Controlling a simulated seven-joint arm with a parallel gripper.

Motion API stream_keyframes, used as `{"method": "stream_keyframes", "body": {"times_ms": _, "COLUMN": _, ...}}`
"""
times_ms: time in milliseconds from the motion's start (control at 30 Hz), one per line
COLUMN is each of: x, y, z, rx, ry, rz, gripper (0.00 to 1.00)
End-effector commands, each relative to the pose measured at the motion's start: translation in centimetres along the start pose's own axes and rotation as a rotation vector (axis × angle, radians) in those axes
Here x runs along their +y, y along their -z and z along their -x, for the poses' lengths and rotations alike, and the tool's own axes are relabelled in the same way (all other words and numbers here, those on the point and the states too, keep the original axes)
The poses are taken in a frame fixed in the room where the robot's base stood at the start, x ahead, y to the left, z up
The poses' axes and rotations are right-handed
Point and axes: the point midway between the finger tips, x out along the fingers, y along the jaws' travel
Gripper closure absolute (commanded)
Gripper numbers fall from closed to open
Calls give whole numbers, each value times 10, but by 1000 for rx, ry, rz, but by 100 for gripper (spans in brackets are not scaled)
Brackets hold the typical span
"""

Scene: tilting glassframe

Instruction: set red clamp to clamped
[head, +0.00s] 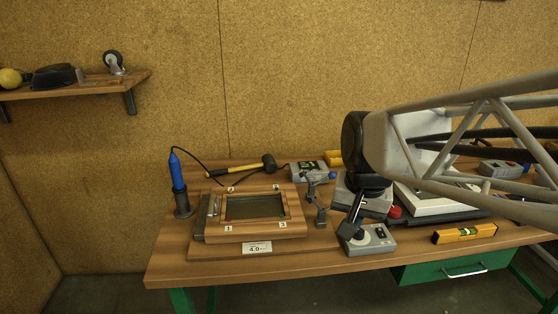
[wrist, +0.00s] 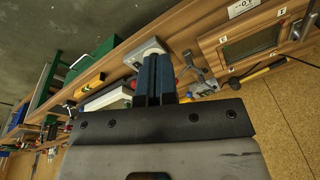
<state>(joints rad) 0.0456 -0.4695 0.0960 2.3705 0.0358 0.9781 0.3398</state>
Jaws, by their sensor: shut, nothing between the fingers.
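I cannot make out for certain which part is the red clamp. A tiny red spot (head: 229,219) shows at the left inner corner of the wooden glass frame (head: 265,231), near label 1; its position cannot be read. The frame also shows in the wrist view (wrist: 235,66). My gripper (head: 348,231) is shut and empty, pointing down over a grey control box (head: 381,243), to the right of the frame. In the wrist view its dark fingers (wrist: 153,58) are together and overlap the box (wrist: 146,50). I cannot tell whether they touch it.
A grey stand (head: 317,203) rises between frame and gripper. A blue tool (head: 178,172) in a holder stands left of the frame, a mallet (head: 245,168) lies behind. A red knob (head: 394,212) and yellow level (head: 464,233) are to the right. My arm hides the back right.

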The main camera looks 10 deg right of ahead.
Motion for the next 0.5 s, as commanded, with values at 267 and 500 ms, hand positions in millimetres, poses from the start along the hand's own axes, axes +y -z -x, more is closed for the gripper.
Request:
{"method": "stream_keyframes", "body": {"times_ms": 267, "x": -13, "y": 51, "z": 0, "rx": -37, "ry": 1, "rz": -198, "gripper": 100}}
{"method": "stream_keyframes", "body": {"times_ms": 500, "x": -24, "y": 93, "z": -6, "rx": -71, "ry": -2, "rz": -369, "gripper": 100}}
